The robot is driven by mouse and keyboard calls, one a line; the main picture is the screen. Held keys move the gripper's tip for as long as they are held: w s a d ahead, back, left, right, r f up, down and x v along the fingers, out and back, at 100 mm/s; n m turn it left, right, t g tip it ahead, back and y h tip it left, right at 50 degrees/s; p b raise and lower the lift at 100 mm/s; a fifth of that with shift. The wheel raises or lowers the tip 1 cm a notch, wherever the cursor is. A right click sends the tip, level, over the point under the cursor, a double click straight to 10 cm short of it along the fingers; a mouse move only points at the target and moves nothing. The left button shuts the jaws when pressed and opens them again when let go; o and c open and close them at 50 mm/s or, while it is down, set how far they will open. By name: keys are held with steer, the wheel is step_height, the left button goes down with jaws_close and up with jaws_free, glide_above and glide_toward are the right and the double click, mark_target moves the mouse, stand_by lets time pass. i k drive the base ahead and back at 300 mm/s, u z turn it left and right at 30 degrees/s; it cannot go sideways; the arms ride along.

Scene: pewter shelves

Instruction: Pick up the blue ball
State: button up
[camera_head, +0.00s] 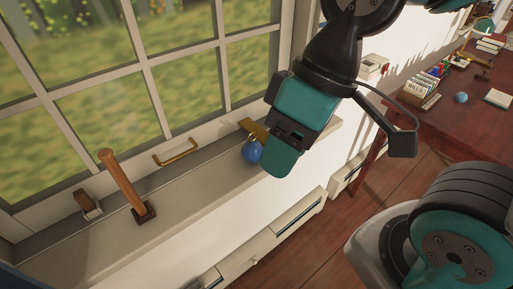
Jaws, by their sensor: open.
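A blue ball (251,152) sits on the pale window sill, near a brass piece at the foot of the window. My gripper (274,157) reaches down from the upper right, with its teal end right beside the ball and slightly overlapping its right edge in the picture. The jaws are open. I cannot tell whether a finger touches the ball or how far the far finger reaches, as the teal body hides it. A second small blue ball (461,98) lies on the red-brown table at the right.
On the sill (190,189) stand an upright wooden handle (124,184) and a small wood-and-metal block (87,204). Brass handles (175,152) are on the window frame. The table (455,128) holds a card box (418,91), books and papers. White drawers run below the sill.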

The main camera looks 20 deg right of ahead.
mark_target(251, 150)
steer(key=z, duration=1.8)
steer(key=k, duration=1.35)
steer(key=u, duration=2.15)
